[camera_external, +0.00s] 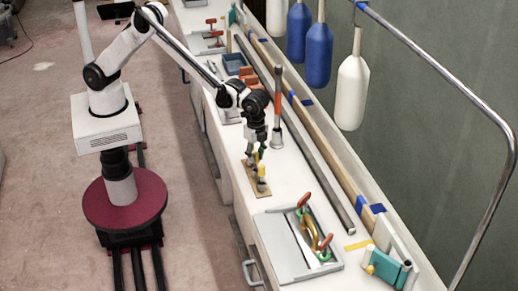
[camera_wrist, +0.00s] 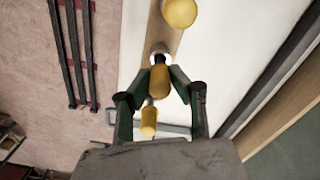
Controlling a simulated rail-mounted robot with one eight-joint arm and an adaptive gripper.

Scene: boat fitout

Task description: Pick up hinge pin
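Several yellow-handled pieces stand on a narrow wooden board on the white bench; I cannot tell for sure which is the hinge pin. In the wrist view, one yellow handle (camera_wrist: 159,79) lies between my fingertips, with a pale round collar beyond it. A larger-looking yellow knob (camera_wrist: 180,12) is farther up the board, and another yellow piece (camera_wrist: 149,121) shows lower, between the finger linkages. My gripper (camera_wrist: 162,75) points down at the board and also shows in the external view (camera_external: 254,150). Its fingertips are close on both sides of the handle; contact is unclear.
The wooden board (camera_external: 262,188) lies near the bench's front edge. A grey tray (camera_external: 275,228) with red-handled tools stands nearer the camera. A grey-orange post (camera_external: 277,110) stands just behind my gripper. A teal hinge-like piece (camera_external: 390,267) is at right. Long bars line the back.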

